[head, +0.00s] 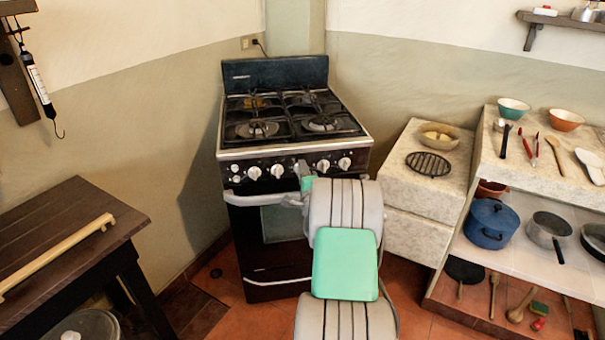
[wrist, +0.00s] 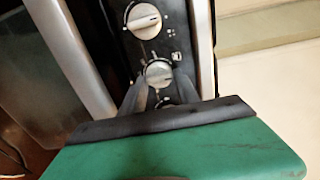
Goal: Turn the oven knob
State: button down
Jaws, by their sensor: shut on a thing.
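The oven (head: 290,150) is a dark stove with a row of white round knobs along its front panel. My gripper (head: 304,172) is at the middle of this panel and hides part of it. In the wrist view, my gripper (wrist: 157,88) has one dark finger on each side of a white oven knob (wrist: 158,73) and is shut on it. The knob's far part shows; its near part is partly hidden by the fingers. Another white knob (wrist: 144,20) sits beyond it, with its pointer line visible.
The oven door handle (head: 265,195) runs just below the knobs, partly behind my arm. A stone counter (head: 398,190) stands close on the right, holding a bowl (head: 438,136) and a black trivet (head: 428,163). A dark wooden table (head: 75,215) is at the left.

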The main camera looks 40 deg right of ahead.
jog(key=c, duration=0.9)
grip_release()
jog(key=shift+s, duration=0.1)
jog(key=v, duration=0.7)
jog(key=shift+s+a, duration=0.2)
jog(key=shift+s, duration=0.05)
